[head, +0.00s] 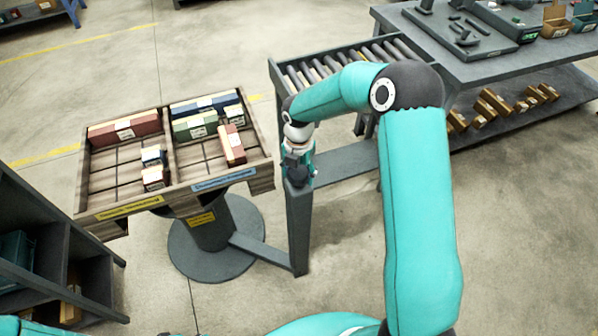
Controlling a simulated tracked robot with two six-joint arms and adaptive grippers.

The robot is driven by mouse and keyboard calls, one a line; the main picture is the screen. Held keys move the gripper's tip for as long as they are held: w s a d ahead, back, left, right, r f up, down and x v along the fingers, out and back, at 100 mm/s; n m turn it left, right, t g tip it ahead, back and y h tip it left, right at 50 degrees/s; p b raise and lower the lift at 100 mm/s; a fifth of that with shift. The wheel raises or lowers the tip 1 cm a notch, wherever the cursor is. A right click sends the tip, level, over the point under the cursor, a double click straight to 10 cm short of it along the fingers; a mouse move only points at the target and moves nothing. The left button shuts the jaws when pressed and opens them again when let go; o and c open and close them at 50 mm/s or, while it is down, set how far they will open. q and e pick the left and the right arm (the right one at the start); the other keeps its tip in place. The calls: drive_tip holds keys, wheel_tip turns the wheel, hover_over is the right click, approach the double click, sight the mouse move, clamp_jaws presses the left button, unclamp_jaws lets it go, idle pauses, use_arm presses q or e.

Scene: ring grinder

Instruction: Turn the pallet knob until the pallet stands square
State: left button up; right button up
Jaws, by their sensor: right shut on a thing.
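The pallet (104,180) is a brown wooden tray with a raised rim and dividers, on a round grey pedestal (208,232) left of centre. It carries several red, blue, green and cream boxes. Its front edge slopes up to the right in the picture; I cannot tell whether it stands exactly square. My right gripper (297,172) points down at the top of a grey post (298,232) just right of the pallet. It is shut on what seems to be the pallet knob, which the gripper hides. My left gripper is out of view.
A roller conveyor (330,66) stands behind the post, with a grey workbench (480,52) of tools and bins at the upper right. A dark shelf (45,235) is at the left edge. A low bar (262,253) joins pedestal and post.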

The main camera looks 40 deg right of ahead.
sight(298, 170)
drive_tip(key=shift+w, duration=0.15)
drive_tip(key=o, duration=1.1)
drive_tip(key=shift+o, duration=0.2)
wheel_tip(298, 170, up, 12)
drive_tip(key=shift+f, duration=0.1)
